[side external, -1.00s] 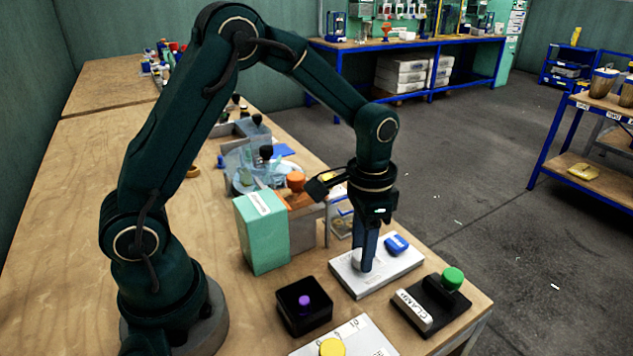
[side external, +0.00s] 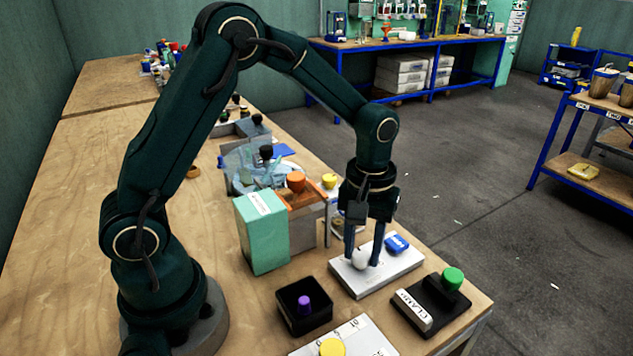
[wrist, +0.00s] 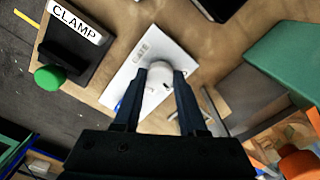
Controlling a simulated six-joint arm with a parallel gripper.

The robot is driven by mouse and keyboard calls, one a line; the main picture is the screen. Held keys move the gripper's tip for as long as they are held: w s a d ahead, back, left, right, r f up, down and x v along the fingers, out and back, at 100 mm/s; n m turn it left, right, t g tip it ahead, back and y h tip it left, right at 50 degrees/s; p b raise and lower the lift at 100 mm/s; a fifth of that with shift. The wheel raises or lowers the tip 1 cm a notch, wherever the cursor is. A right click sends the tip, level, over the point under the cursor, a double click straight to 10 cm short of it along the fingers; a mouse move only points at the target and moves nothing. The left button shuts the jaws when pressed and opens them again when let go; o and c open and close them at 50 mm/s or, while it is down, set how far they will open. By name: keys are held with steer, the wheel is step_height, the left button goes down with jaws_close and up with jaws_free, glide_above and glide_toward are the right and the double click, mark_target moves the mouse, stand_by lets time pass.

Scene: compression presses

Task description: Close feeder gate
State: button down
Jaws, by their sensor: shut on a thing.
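My gripper (side external: 362,258) points straight down over a flat white panel (side external: 350,284) near the bench's front right edge. Its two fingers stand on either side of a round white knob (side external: 361,260) on that panel and are shut on it. The wrist view shows the same white knob (wrist: 160,73) between the fingertips (wrist: 159,82). A blue knob (side external: 397,243) sits on the panel's far end. An orange knob (side external: 296,181) stands on an orange-brown plate atop a grey box, behind the gripper.
A green box (side external: 262,235) stands left of the panel. A black base with a CLAMP label (side external: 412,310) and green knob (side external: 453,279) is at right. A black box with a purple knob (side external: 304,303) and a yellow button (side external: 332,347) are in front.

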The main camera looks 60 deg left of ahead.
mark_target(362, 254)
steer(key=shift+n, duration=1)
steer(key=shift+c, duration=2.3)
jaws_free()
steer(key=shift+r, duration=2.6)
steer(key=shift+r, duration=0.1)
